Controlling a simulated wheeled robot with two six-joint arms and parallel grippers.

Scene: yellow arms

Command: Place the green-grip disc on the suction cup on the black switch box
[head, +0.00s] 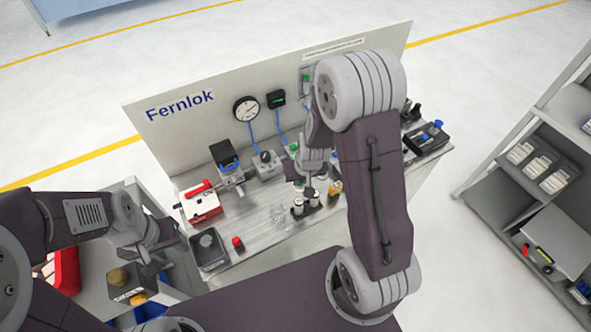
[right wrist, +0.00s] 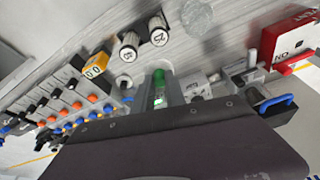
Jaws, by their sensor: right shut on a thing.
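My right gripper (right wrist: 163,88) is shut on a green grip (right wrist: 158,80) over the bench; the disc under it is mostly hidden. In the head view my right gripper (head: 307,186) is small and partly covered by its arm, with a bit of green beside it. My left gripper (head: 148,266) is at the left, over a side cart; its finger gap is unclear. I cannot tell which black box is the switch box, and no suction cup is clear.
The bench holds a red box (head: 201,204), a black tray (head: 208,249), a small red piece (head: 238,243), white-topped cylinders (right wrist: 130,44) and a yellow meter (right wrist: 94,69). A back panel (head: 165,133) with a gauge (head: 246,109) stands behind. Shelving (head: 540,170) stands at the right.

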